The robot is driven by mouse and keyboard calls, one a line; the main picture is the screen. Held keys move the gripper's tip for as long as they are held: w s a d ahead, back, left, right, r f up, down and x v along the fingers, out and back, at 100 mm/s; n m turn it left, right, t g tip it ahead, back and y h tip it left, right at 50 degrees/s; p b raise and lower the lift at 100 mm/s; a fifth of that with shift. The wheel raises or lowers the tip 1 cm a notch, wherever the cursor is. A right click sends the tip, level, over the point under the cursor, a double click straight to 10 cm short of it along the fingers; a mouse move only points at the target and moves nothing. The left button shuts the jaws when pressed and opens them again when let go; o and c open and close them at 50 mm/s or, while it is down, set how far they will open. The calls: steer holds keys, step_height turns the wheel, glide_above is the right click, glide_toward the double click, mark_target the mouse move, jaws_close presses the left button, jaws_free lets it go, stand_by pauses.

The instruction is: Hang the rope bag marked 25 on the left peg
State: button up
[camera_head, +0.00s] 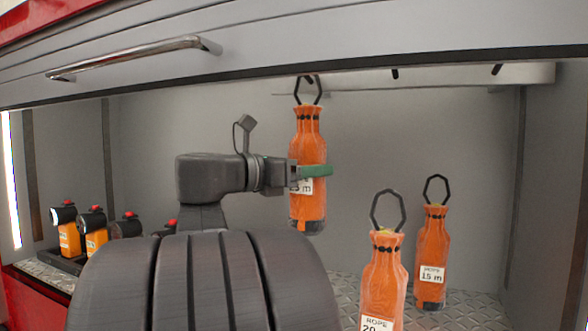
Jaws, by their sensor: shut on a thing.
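My gripper (314,171) is shut around the middle of an orange rope bag (309,140) and holds it upright, off the floor. Its label (302,187) is partly covered by the gripper; only the ending "5 m" shows. The bag's black loop (308,90) is at the rail's left end, just under the locker's upper edge. The left peg shows only as a small dark bit (310,78) at the loop; I cannot tell whether the loop is around it or in front. The middle peg (395,73) and right peg (497,69) look empty.
A rope bag marked 20 (384,275) and one marked 15 m (432,258) stand on the tread-plate floor at right. Several orange-and-black lamps (95,232) stand at left. The raised shutter with a handle (135,57) hangs overhead.

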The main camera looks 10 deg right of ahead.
steer(key=o, duration=1.7)
steer(key=shift+f, duration=0.1)
steer(key=b+v, duration=0.2)
steer(key=v, duration=1.2)
steer(key=shift+d, duration=0.15)
